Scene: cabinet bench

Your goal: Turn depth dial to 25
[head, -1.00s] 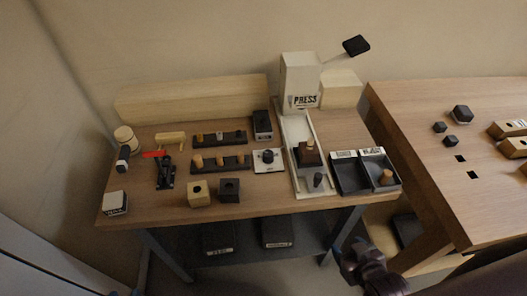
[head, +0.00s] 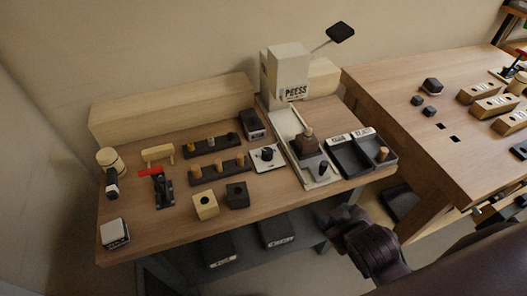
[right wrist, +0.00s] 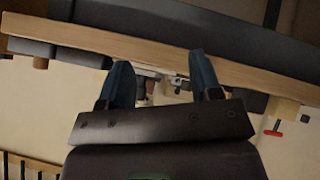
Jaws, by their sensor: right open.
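A dark round dial on a white square plate (head: 267,157) sits on the bench in the head view, left of the press (head: 288,75). Its markings are too small to read. A second dark knob (head: 322,169) stands at the front end of the press's pale base. I cannot tell from labels which one is the depth dial. My right gripper shows in the right wrist view (right wrist: 162,78), its two blue fingers apart with nothing clearly between them. In the head view my right arm is low at the front right, away from both dials. My left gripper is not in view.
Two dark trays (head: 349,158) stand right of the press base. Peg racks (head: 218,169), a red-handled clamp (head: 160,185) and two small blocks (head: 206,205) fill the left part of the bench (head: 160,240). Another wooden table (head: 400,85) stands to the right.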

